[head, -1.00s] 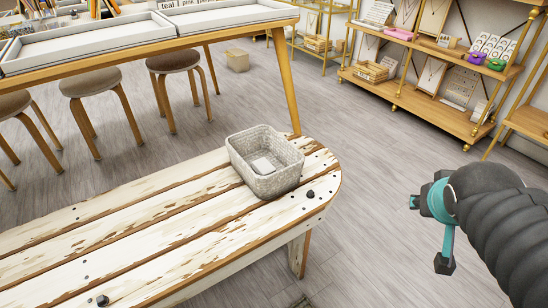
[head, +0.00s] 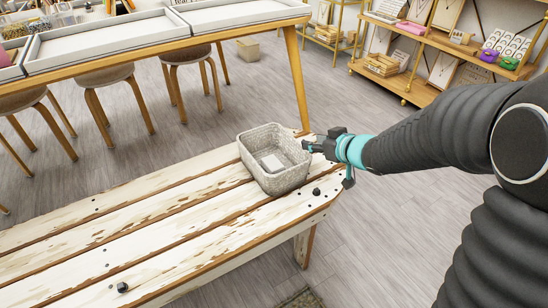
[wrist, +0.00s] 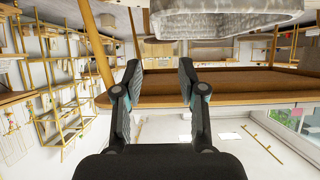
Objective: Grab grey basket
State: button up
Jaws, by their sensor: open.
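The grey basket (head: 272,178) stands upright near the right end of a worn white wooden bench. A small pale card lies inside it. In the wrist view the basket (wrist: 222,20) shows at the top edge, cut off by the frame. My gripper (head: 309,146) is beside the basket's right rim in the head view, with its tips close to the rim. I cannot tell whether they touch it. In the wrist view the gripper (wrist: 158,80) has its two fingers spread apart with nothing between them.
The bench (head: 150,230) has bare planks left of the basket, with small dark knobs (head: 316,191) on it. A table with white trays (head: 110,42) and stools (head: 115,78) stands behind. Gold shelves (head: 430,60) with goods are at the back right. Grey floor is open between.

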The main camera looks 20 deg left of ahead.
aim_at(294, 139)
jog(key=b+x, duration=0.1)
jog(key=x, duration=0.6)
jog(key=shift+w+a+f, duration=0.1)
jog(key=shift+w, duration=0.05)
jog(key=shift+b+x, duration=0.5)
jog(key=shift+x, duration=2.1)
jog(key=shift+w+d+f, duration=0.1)
jog(key=shift+d+f, duration=0.05)
jog(key=shift+d, duration=0.05)
grip_shut()
